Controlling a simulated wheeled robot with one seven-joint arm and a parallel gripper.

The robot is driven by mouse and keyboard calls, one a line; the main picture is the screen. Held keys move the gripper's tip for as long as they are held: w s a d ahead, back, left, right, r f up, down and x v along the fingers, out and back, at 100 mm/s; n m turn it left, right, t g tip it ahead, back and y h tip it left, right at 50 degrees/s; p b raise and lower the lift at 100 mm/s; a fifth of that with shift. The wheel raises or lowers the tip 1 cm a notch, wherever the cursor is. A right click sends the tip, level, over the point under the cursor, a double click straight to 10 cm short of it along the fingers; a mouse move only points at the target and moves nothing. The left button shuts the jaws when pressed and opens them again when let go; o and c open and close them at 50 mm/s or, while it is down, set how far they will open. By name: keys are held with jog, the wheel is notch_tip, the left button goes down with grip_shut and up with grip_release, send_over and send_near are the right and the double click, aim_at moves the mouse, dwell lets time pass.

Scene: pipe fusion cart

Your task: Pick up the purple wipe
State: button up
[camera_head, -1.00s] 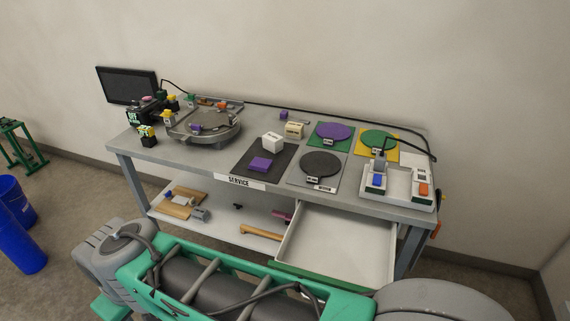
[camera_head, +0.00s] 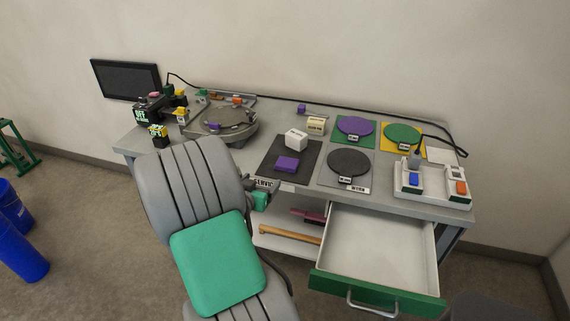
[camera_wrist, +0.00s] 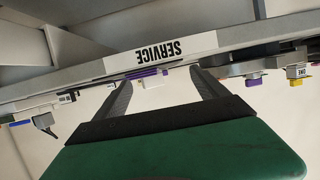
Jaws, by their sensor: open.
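The purple wipe (camera_head: 287,163) is a small flat purple block on the dark service mat (camera_head: 262,170), near the table's front edge. In the wrist view it shows edge-on as a thin purple strip (camera_wrist: 148,73), just past the table edge with the upside-down SERVICE label. My gripper (camera_wrist: 162,78) is open, its two dark fingers spread to either side of the strip, with nothing held. In the head view my grey and green arm stands in front of the table's left-centre and mostly hides the gripper, which is low by the table's front edge.
A white box (camera_head: 296,139) stands just behind the wipe, with a beige box (camera_head: 316,125) farther back. A grey plate with a dark disc (camera_head: 348,162) lies to the right. The open drawer (camera_head: 378,245) juts out below the table front.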

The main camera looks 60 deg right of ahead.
aim_at(285, 165)
jog(key=shift+o, duration=0.9)
jog(key=s+d+h, duration=0.1)
jog(key=s+d, duration=0.1)
jog(key=s+d+h, duration=0.1)
jog(key=s, duration=0.1)
jog(key=shift+s+d+f, duration=0.1)
jog(key=shift+s+d, duration=0.05)
jog(key=shift+d, duration=0.2)
jog(key=p+x, duration=0.3)
jog(key=x, duration=0.5)
jog(key=shift+w+a, duration=0.1)
jog(key=shift+w, duration=0.1)
jog(key=shift+c, duration=0.3)
jog(key=shift+r, duration=0.2)
jog(key=c, duration=1.3)
